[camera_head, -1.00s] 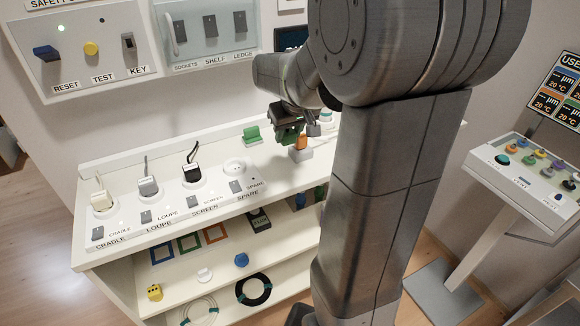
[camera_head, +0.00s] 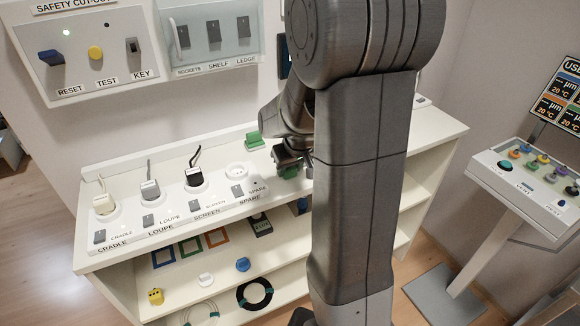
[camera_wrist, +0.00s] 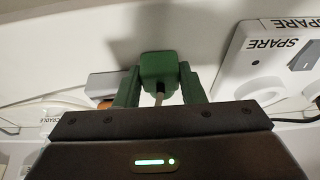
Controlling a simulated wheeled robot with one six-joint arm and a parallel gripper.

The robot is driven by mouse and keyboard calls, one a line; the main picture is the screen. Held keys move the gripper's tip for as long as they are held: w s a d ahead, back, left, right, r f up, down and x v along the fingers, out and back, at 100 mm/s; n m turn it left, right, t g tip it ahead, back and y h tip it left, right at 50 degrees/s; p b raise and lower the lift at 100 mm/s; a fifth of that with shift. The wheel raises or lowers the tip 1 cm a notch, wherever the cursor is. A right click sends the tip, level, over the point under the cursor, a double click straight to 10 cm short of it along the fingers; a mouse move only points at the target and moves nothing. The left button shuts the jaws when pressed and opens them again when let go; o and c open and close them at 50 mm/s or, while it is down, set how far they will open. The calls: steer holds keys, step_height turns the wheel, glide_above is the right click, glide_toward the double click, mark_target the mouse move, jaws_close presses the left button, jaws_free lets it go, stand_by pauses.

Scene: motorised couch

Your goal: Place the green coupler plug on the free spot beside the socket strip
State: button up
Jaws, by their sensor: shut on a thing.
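My gripper (camera_head: 290,168) is shut on the green coupler plug (camera_wrist: 158,70), which sits between its two green fingers in the wrist view. In the head view, green (camera_head: 288,172) shows under the gripper, low over the counter to the right of the strip's SPARE end. The white socket strip (camera_head: 222,186) carries cradle, loupe, screen and spare places; its SPARE end (camera_wrist: 252,75) is right of the plug in the wrist view. I cannot tell whether the plug touches the counter.
Another green block (camera_head: 254,140) stands on the counter behind the strip. White, grey and black plugs (camera_head: 194,178) with cables fill three sockets; the spare socket (camera_head: 237,169) is empty. Frames and cables lie on the shelf (camera_head: 205,262) below. A control stand (camera_head: 530,185) is at right.

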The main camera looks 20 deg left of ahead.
steer(key=shift+f, duration=0.2)
steer(key=o, duration=1)
steer(key=shift+r, duration=0.1)
steer(key=shift+r, duration=0.35)
steer(key=v, duration=1.1)
steer(key=shift+s+d+r, duration=0.1)
steer(key=shift+d+r, duration=0.05)
steer(key=shift+r, duration=0.1)
